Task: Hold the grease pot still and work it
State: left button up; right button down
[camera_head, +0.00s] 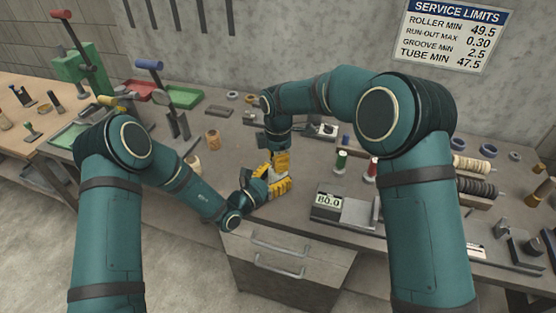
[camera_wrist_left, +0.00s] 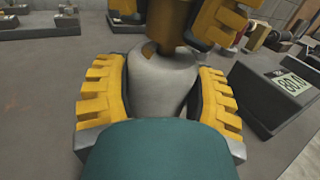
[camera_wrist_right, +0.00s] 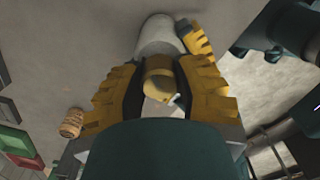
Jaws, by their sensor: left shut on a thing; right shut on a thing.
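The grease pot is a pale grey, rounded body in the left wrist view (camera_wrist_left: 160,82), with a brown part at its top. My left gripper (camera_head: 274,187) is shut around the pot's body, one yellow finger on each side. My right gripper (camera_head: 279,163) is above the left one and comes down from over the bench. In the right wrist view, its fingers are shut on the pot's brownish-yellow top part (camera_wrist_right: 158,68). In the head view the fingers hide most of the pot. I cannot tell exactly how the top meets the body.
A gauge block with an 80.0 display (camera_head: 328,203) stands to the right on the grey bench. Green (camera_head: 341,162) and red (camera_head: 372,170) spools stand behind it. A tan roll (camera_head: 213,139) is to the left. The bench's front edge and drawers (camera_head: 281,256) are close to my left gripper.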

jog(key=m, duration=1.4)
jog(key=shift+m, duration=0.4)
jog(key=m, duration=0.3)
jog(key=shift+m, duration=0.3)
jog(key=m, duration=0.3)
jog(key=shift+m, duration=0.3)
jog(key=m, duration=0.6)
jog(key=shift+m, duration=0.4)
